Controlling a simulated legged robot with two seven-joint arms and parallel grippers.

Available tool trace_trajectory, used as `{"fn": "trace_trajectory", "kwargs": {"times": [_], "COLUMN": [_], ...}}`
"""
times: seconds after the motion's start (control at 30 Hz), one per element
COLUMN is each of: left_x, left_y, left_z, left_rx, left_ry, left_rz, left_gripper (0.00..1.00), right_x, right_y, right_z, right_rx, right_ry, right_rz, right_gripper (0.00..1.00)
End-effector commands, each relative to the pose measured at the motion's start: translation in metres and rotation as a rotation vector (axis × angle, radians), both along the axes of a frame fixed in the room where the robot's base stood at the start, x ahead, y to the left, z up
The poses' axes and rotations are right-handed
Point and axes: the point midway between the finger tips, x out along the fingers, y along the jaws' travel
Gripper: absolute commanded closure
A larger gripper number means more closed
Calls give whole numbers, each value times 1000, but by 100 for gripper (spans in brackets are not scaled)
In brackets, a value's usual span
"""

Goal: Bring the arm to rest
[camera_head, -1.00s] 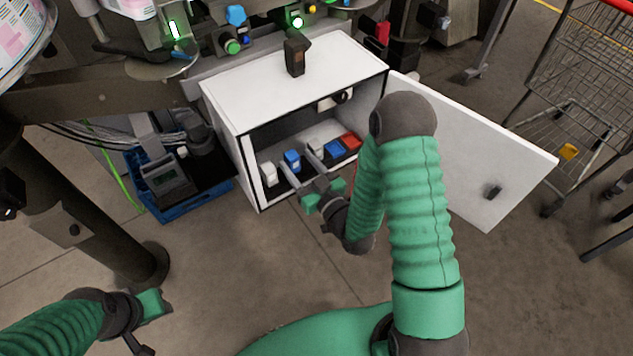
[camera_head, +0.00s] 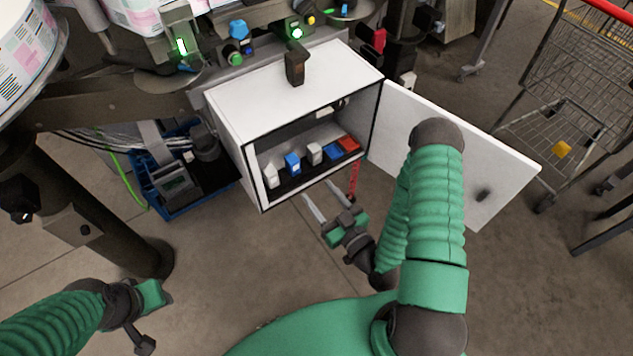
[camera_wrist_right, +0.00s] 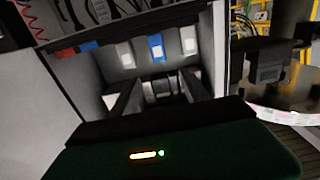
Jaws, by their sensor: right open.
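My right gripper (camera_head: 322,198) is in front of the white cabinet (camera_head: 297,88), just outside its open front. Its two fingers are apart with nothing between them. In the right wrist view the fingers (camera_wrist_right: 160,97) point at the cabinet interior. My right arm (camera_head: 436,220) bends down from the right, overlapping the cabinet's open door (camera_head: 505,170). My left gripper (camera_head: 140,318) is only partly shown at the lower left; its fingers cannot be made out clearly.
Inside the cabinet are a white block (camera_head: 271,175), blue blocks (camera_head: 293,163) and a red block (camera_head: 348,144). A blue crate (camera_head: 190,203) stands left of the cabinet. A wire cart (camera_head: 560,110) stands at the right. Bare floor (camera_head: 240,265) lies in front.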

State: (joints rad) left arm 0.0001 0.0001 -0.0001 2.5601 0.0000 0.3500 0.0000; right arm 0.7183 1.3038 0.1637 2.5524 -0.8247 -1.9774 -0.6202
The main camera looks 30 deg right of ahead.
Motion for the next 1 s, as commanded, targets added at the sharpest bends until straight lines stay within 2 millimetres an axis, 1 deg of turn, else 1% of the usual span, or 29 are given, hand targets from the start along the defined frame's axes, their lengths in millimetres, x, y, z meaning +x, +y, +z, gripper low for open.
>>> {"fn": "trace_trajectory", "kwargs": {"times": [0.17, 0.27, 0.37, 0.4, 0.47, 0.53, 0.63, 0.77, 0.87, 1.0], "left_x": [0, 0, 0, 0, 0, 0, 0, 0, 0, 0], "left_y": [0, 0, 0, 0, 0, 0, 0, 0, 0, 0], "left_z": [0, 0, 0, 0, 0, 0, 0, 0, 0, 0], "left_rx": [0, 0, 0, 0, 0, 0, 0, 0, 0, 0], "left_ry": [0, 0, 0, 0, 0, 0, 0, 0, 0, 0], "left_rz": [0, 0, 0, 0, 0, 0, 0, 0, 0, 0], "left_gripper": [64, 64, 64, 64, 64, 64, 64, 64, 64, 64], "right_x": [1, 10, 25, 30, 33, 32, 20, -4, -25, -60], "right_y": [1, 11, 24, 26, 24, 16, 6, 5, 13, 32], "right_z": [-1, -8, -27, -35, -44, -47, -36, -12, 8, 35], "right_rx": [-4, -49, -150, -196, -255, -300, -309, -256, -194, -89], "right_ry": [6, 70, 241, 333, 481, 646, 848, 1036, 1146, 1279], "right_rz": [7, 70, 178, 211, 232, 215, 148, 54, -1, -54], "right_gripper": [46, 46, 46, 46, 46, 46, 46, 46, 46, 46]}}
